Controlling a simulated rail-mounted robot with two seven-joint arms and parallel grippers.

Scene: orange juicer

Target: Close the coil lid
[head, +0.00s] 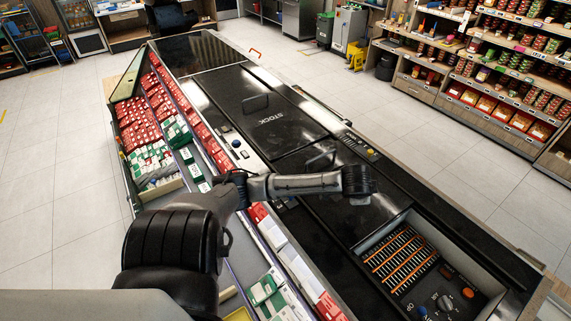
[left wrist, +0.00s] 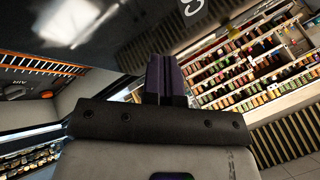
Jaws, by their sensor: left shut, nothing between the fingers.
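The coil compartment (head: 400,262) is open at the lower right of the head view, showing orange-edged rows of coils. It also shows at the left of the left wrist view (left wrist: 40,65). A flat black panel (head: 330,222) lies left of the opening in the head view; I cannot tell whether it is the coil lid. My left arm reaches across the counter, its wrist just above and left of the compartment. In the left wrist view, my left gripper (left wrist: 165,78) is shut and empty, close to a dark glossy panel (left wrist: 120,35) with partial white lettering. Contact is unclear.
The black counter has a closed STOCK lid (head: 270,118) with a handle. Knobs and buttons (head: 443,302) sit beside the coils. Red, white and green packs (head: 160,110) fill the tray on the left. Shelves (head: 520,65) stand at the back right. The floor (head: 490,160) between is clear.

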